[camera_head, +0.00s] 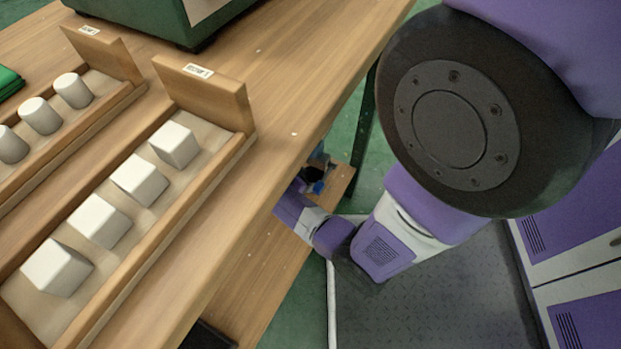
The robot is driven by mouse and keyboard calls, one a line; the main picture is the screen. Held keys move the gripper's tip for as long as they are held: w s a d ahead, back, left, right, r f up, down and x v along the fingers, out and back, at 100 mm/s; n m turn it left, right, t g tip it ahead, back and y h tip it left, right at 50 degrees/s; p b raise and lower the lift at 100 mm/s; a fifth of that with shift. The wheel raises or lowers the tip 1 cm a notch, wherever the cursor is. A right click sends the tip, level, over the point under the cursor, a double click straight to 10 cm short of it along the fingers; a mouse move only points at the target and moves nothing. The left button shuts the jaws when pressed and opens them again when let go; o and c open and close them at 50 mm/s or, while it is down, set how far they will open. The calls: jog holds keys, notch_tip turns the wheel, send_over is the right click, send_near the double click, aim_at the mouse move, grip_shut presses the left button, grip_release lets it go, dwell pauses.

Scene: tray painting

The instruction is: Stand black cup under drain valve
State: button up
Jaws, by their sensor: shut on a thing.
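My arm reaches down past the table's right edge, and my gripper (316,180) is small and partly hidden beside that edge, above the lower shelf. It is shut on a small dark thing that looks like the black cup (314,173). The cup's shape and tilt are hard to make out at this size. Blue parts show just below the dark thing. I cannot make out the drain valve in this view.
The wooden table (290,80) carries a wooden tray (215,90) of white blocks and another tray (105,50) of white cylinders. A green machine (150,15) stands at the back. The lower shelf (250,275) is partly visible. Purple cabinets (570,240) stand at the right.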

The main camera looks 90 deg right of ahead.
jog(key=shift+f, duration=0.1)
jog(key=o, duration=1.5)
